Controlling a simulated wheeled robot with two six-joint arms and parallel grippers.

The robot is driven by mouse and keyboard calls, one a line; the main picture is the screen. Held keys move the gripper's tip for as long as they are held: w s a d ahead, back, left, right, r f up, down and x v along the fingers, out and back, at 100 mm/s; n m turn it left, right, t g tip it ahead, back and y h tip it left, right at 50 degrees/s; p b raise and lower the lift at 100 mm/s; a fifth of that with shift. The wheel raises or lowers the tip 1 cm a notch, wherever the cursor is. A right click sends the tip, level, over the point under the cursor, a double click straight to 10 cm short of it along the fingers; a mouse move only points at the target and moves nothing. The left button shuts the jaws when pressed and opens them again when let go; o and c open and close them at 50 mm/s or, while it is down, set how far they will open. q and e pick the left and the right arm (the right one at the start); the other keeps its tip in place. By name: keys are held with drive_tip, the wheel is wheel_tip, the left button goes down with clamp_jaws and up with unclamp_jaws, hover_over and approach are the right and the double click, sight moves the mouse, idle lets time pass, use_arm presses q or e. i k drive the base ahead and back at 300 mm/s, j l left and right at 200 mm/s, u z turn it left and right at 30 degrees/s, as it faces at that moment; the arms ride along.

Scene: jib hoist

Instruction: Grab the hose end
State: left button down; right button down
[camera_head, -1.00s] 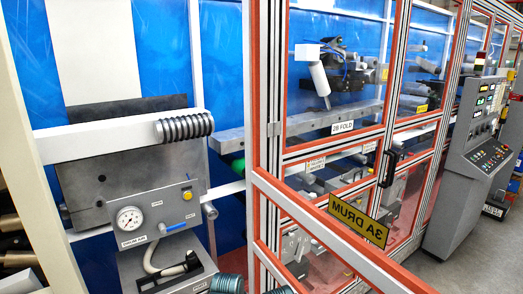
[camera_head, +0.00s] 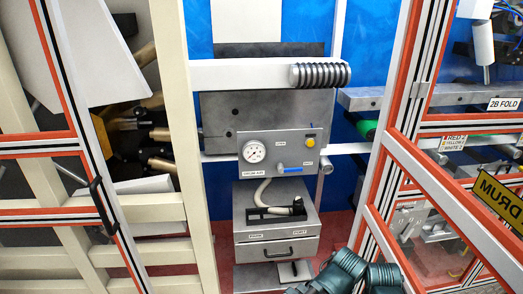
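A pale grey hose (camera_head: 262,190) comes out of the underside of the grey control panel (camera_head: 296,146) and curves down to a black holder (camera_head: 270,212). Dark green links of my own arm show at the bottom edge, right of centre, below and apart from the box. Neither gripper can be made out in the view.
A black spring-like coil (camera_head: 320,75) juts out above. Orange-edged frames stand open at left (camera_head: 105,210) and right (camera_head: 440,185), leaving a gap before the panel.

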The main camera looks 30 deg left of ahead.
sight(296, 209)
drive_tip(key=i+j+z, duration=0.1)
drive_tip(key=j+z, duration=0.2)
drive_tip(key=j, duration=0.55)
drive_tip(key=j+z, duration=0.3)
drive_tip(key=j, duration=0.6)
